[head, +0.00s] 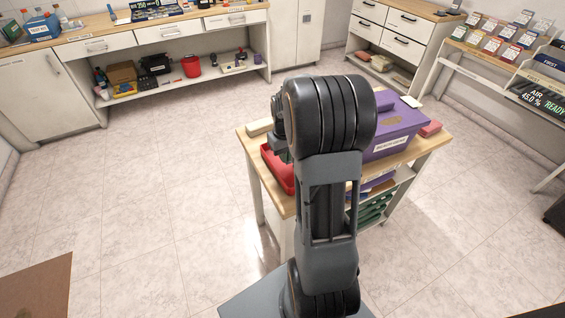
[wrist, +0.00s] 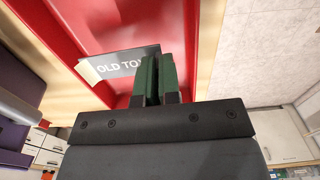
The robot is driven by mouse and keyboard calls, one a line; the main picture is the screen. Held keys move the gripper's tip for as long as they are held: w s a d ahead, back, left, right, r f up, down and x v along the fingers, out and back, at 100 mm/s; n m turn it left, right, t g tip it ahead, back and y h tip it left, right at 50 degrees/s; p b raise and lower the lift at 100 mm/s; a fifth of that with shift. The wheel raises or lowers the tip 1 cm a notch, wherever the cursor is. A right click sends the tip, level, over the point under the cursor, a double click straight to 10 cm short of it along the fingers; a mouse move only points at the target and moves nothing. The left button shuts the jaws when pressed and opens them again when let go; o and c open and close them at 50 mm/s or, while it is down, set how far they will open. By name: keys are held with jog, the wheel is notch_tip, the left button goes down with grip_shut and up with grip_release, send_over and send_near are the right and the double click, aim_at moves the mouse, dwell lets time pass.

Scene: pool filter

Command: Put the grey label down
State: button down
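The grey label (wrist: 115,66) with white letters, "OLD TO" readable, shows in the wrist view. My gripper (wrist: 159,62) has two green fingers nearly together at the label's right end. The fingers look shut on that end and cover part of the lettering. The red tray (wrist: 90,22) lies behind the label; I cannot tell whether the label touches it. In the head view the red tray (head: 278,170) stands at the left side of the small wooden-topped table (head: 253,143). My arm hides the label and fingertips there.
A purple box (head: 392,132) stands on the table's right half, with a red block (head: 430,129) at its right. A pale wooden block (head: 259,127) lies at the table's back left corner. The tiled floor (head: 150,190) at the left is mostly open.

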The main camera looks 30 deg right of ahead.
aim_at(283, 169)
jog(key=shift+w+a+f, duration=0.1)
jog(key=shift+w+f, duration=0.3)
jog(key=shift+f, duration=0.1)
jog(key=shift+w+f, duration=0.1)
jog(key=shift+f, duration=1.5)
jog(key=shift+f+b, duration=0.2)
jog(key=shift+b, duration=0.1)
jog(key=c, duration=1.3)
grip_release()
